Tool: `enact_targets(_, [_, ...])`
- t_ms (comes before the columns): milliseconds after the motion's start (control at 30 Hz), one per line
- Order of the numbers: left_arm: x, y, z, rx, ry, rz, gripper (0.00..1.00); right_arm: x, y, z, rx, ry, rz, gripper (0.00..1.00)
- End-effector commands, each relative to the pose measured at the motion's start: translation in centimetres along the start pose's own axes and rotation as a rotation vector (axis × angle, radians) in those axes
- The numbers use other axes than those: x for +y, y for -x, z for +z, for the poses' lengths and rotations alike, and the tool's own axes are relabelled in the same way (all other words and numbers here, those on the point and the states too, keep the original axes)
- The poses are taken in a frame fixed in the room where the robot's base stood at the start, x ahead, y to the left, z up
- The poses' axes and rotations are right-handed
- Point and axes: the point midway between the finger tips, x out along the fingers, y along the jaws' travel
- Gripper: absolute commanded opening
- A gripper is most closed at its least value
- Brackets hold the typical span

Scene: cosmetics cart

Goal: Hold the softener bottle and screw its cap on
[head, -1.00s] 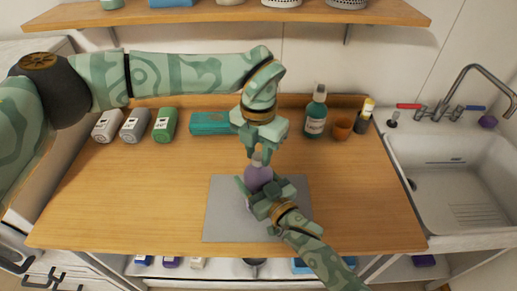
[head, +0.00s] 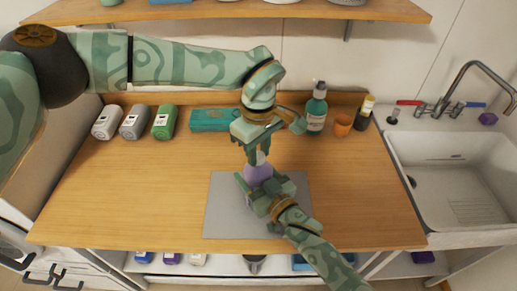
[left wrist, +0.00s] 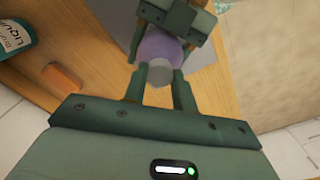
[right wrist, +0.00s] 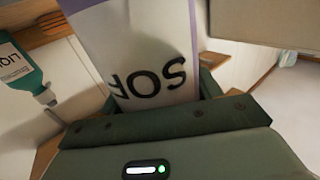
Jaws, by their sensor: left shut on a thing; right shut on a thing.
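The purple softener bottle (head: 258,173) stands over the grey mat, with its labelled side close up in the right wrist view (right wrist: 152,62). My right gripper (head: 258,186) is shut on the bottle's body from the front right. The grey cap (left wrist: 159,74) is at the top of the bottle, between the fingers of my left gripper (left wrist: 159,86). My left gripper, seen in the head view (head: 256,153), points down from above and is shut on the cap. The fingers hide much of the cap, so I cannot tell how deep it sits on the neck.
The grey mat (head: 222,210) lies on the wooden counter. The sink (head: 455,185) is at right.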

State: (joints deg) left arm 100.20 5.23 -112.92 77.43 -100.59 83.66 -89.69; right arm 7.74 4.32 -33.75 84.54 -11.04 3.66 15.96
Motion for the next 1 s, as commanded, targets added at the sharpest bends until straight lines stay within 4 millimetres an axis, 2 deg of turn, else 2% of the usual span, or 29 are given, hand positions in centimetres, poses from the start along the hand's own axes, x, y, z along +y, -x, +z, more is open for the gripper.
enact_targets(200, [0.04, 0.03, -0.09, 0.002, -0.675, 0.001, 0.06, 0.02, 0.03, 0.07, -0.001, 0.000, 0.000, 0.00])
enact_targets(300, [0.07, 0.00, -0.10, 0.003, -0.928, 0.002, 0.06, 0.02, 0.03, 0.07, -0.001, 0.000, 0.000, 0.00])
enact_targets(400, [0.06, -0.03, -0.12, 0.003, -1.095, 0.001, 0.06, 0.02, 0.04, 0.07, -0.001, 0.000, 0.000, 0.00])
enact_targets(533, [0.06, -0.03, -0.13, 0.003, -1.186, 0.001, 0.06, 0.01, 0.04, 0.07, -0.001, 0.000, 0.000, 0.00])
enact_targets(800, [0.07, -0.02, -0.15, 0.004, -1.191, 0.002, 0.07, 0.00, 0.05, 0.08, -0.001, 0.000, 0.000, 0.00])
enact_targets(833, [0.07, -0.02, -0.15, 0.004, -1.191, 0.002, 0.36, 0.00, 0.05, 0.08, -0.001, 0.000, 0.000, 0.00])
enact_targets(867, [0.07, -0.02, -0.15, 0.004, -1.191, 0.001, 0.44, 0.00, 0.05, 0.08, -0.001, 0.000, 0.000, 0.00])
enact_targets(900, [0.07, -0.02, -0.14, 0.003, -1.190, 0.001, 0.49, -0.01, 0.05, 0.08, -0.002, 0.000, 0.000, 0.00])
enact_targets(1000, [0.06, -0.03, -0.11, 0.002, -1.190, 0.001, 0.49, 0.00, 0.04, 0.08, -0.002, 0.000, 0.000, 0.00])
